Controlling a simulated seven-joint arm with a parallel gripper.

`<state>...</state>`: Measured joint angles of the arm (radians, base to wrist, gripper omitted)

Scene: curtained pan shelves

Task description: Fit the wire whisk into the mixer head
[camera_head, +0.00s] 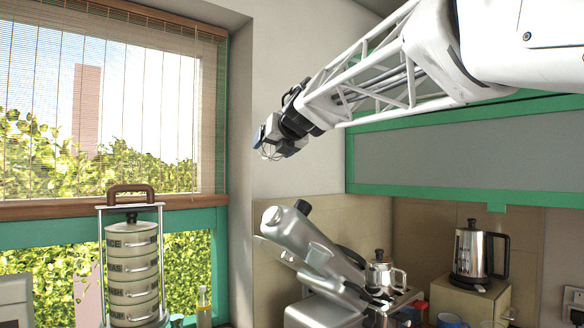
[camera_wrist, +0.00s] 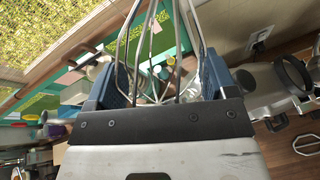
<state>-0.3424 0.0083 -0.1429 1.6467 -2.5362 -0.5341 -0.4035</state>
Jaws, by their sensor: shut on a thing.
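The mixer's silver head (camera_head: 312,250) is tilted up over the counter in the head view, its raised end toward the left. My gripper (camera_head: 268,135) is above and a little left of that end, well apart from it. Its blue fingers (camera_wrist: 165,82) are shut on the wire whisk (camera_wrist: 150,45) in the wrist view. The whisk's wire loops show between and beyond the fingers; its shaft end cannot be made out. A grey rounded body at the right of the wrist view (camera_wrist: 262,88) looks like the mixer.
A stacked tin carrier (camera_head: 132,270) stands by the window at left. A teapot (camera_head: 379,274) and a kettle (camera_head: 480,252) stand behind and right of the mixer. A green-framed cabinet (camera_head: 460,155) hangs above. The air between gripper and mixer is clear.

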